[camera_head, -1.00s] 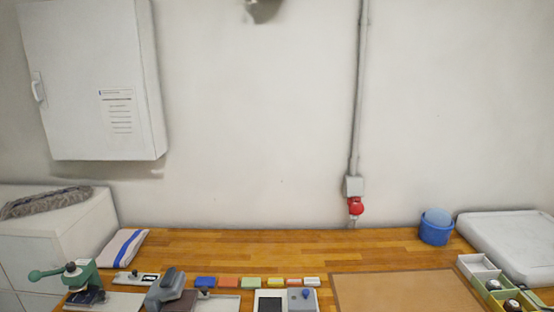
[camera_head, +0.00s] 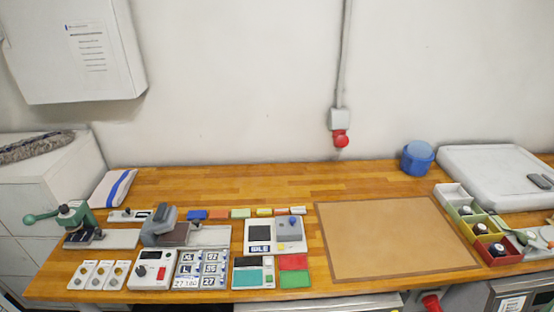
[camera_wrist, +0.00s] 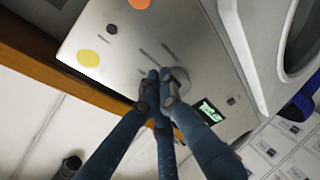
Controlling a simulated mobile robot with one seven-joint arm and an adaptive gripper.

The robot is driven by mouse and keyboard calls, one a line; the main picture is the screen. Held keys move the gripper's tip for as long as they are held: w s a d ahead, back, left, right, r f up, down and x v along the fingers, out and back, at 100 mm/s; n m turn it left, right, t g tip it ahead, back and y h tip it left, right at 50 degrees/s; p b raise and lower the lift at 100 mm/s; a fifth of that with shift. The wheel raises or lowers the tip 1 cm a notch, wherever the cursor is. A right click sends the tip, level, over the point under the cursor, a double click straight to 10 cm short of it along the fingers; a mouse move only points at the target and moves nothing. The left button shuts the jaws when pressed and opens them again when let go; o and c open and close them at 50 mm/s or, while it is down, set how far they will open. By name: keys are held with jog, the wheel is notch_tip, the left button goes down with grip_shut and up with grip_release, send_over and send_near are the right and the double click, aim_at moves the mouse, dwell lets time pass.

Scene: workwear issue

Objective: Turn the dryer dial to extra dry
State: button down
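In the wrist view a brushed-metal control panel (camera_wrist: 130,62) fills the upper middle. A round grey dial (camera_wrist: 180,78) sits on it beside a small lit green display (camera_wrist: 209,112). My gripper (camera_wrist: 161,84) has its dark blue fingers drawn together, with the tips right at the left side of the dial and partly covering it. I cannot tell whether they touch it. Nothing shows between the tips. The dial's pointer and setting marks are too small or hidden to read. My gripper is not seen in the head view.
In the head view a wooden bench (camera_head: 270,180) holds devices and a brown mat (camera_head: 390,235).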

jog(key=shift+s+a+f, duration=0.45)
jog(key=shift+a+f, duration=0.2)
jog(key=shift+f, duration=0.15)
jog(key=shift+d, duration=0.15)
dwell(0.5)
jog(key=shift+d+f, duration=0.15)
jog(key=shift+d, duration=0.35)
jog(key=shift+w, duration=0.1)
jog(key=shift+a+p+v, duration=0.2)
jog(key=shift+p+v, duration=0.15)
jog(key=shift+v, duration=0.6)
jog(key=shift+a+p+v, duration=0.2)
jog(key=shift+p+v, duration=0.1)
jog(key=shift+v, duration=0.7)
jog(key=shift+a+p+v, duration=0.2)
jog(key=shift+p+v, duration=0.15)
jog(key=shift+v, duration=0.6)
jog(key=shift+r, duration=0.3)
